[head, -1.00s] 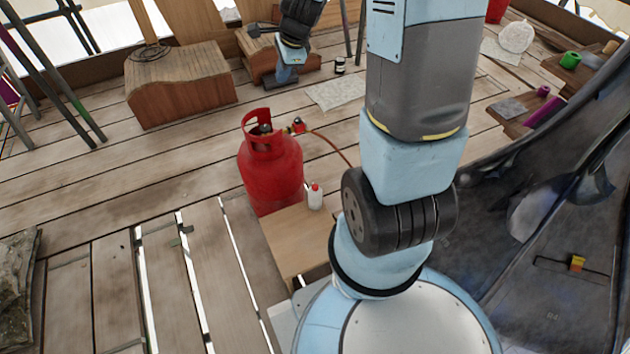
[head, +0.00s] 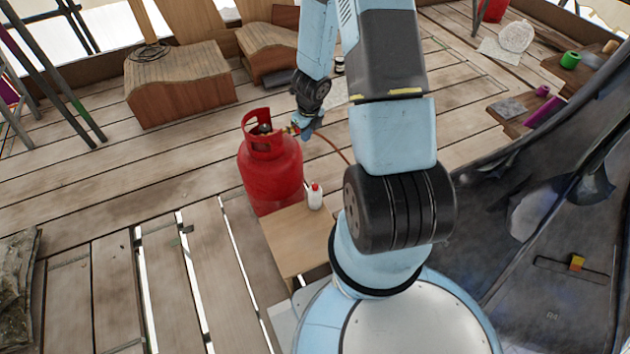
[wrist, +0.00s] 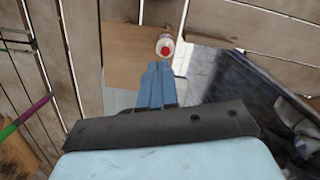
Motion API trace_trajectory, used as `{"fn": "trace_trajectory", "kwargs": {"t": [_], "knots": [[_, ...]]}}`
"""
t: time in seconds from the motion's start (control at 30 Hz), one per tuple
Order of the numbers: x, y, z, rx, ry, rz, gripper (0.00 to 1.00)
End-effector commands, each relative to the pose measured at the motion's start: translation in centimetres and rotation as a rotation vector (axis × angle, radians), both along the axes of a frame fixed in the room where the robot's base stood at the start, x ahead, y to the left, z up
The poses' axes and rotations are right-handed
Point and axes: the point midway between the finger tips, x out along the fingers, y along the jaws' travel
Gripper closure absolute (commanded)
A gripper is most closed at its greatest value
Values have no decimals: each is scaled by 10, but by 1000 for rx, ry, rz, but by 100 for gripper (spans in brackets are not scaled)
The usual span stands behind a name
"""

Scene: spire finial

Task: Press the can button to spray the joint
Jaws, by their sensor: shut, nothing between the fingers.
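The can (head: 315,198) is a small white container with a red top, standing upright on a wooden board beside the red gas cylinder (head: 272,172). In the wrist view the can (wrist: 165,40) is seen from above, just beyond the fingertips. My gripper (head: 306,134) is shut and empty, above and behind the can in the head view, beside the cylinder's valve. Its blue fingers (wrist: 160,68) are together and point towards the red top, with no contact visible. The orange hose's fitting at the valve is partly hidden by my gripper. I cannot tell which joint is meant.
The wooden board (head: 290,250) lies in front of the cylinder. An orange hose (head: 333,146) runs right from the valve behind my arm. A dark sheet (head: 520,250) covers the right side. Wooden blocks (head: 180,85) stand at the back left. The plank floor has gaps at lower left.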

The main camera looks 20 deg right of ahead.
Motion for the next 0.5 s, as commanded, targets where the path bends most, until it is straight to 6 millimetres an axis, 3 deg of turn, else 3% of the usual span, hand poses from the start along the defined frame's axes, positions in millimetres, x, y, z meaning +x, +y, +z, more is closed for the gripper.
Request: {"fn": "trace_trajectory", "kwargs": {"t": [0.03,0.2,0.5], "knots": [[-6,-2,-14,-1,25,-51,100],[-22,-9,-49,-13,81,-207,100],[-37,-14,-76,-30,126,-334,100]]}}
